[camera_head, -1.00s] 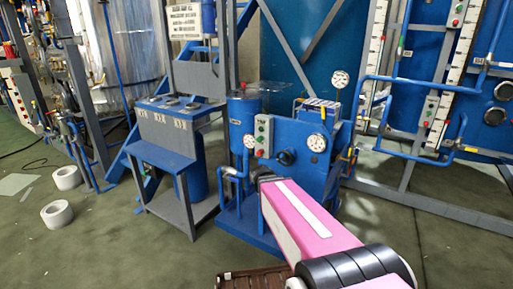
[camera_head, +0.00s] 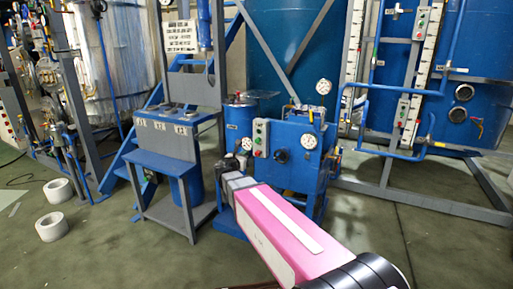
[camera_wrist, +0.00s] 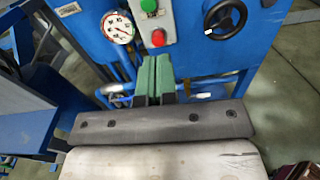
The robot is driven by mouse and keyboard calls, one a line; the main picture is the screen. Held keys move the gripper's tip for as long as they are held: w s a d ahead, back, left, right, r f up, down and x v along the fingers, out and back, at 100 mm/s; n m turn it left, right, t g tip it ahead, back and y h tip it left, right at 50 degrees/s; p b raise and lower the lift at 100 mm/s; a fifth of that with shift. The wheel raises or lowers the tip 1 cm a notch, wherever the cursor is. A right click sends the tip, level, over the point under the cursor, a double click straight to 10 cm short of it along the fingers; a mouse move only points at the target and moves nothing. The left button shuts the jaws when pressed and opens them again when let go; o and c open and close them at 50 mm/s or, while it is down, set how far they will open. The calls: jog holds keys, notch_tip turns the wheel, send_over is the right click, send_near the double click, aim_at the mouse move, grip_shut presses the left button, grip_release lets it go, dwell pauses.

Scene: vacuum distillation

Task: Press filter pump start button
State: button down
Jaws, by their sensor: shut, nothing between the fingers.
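The blue filter pump (camera_head: 297,155) stands in the middle of the head view. On its front is a grey button box (camera_head: 261,138) with a green button above a red one. In the wrist view the green button (camera_wrist: 148,5) is at the top edge and the red button (camera_wrist: 158,38) is below it. My gripper (camera_wrist: 153,62) shows green fingers, shut and empty, their tips just below the red button in the picture. I cannot tell how far they are from the box. In the head view my arm reaches toward the pump and hides its lower front.
A round gauge (camera_wrist: 118,27) is left of the button box and a black handwheel (camera_wrist: 225,18) is right of it. A blue-topped stand (camera_head: 160,165) is left of the pump. Two white rolls (camera_head: 52,227) lie on the floor at left.

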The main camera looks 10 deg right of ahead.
aim_at(258, 140)
jog(key=shift+a+r+n, duration=0.25)
jog(key=shift+a+n, duration=0.05)
jog(key=x, duration=1.4)
jog(key=shift+w+r, duration=0.1)
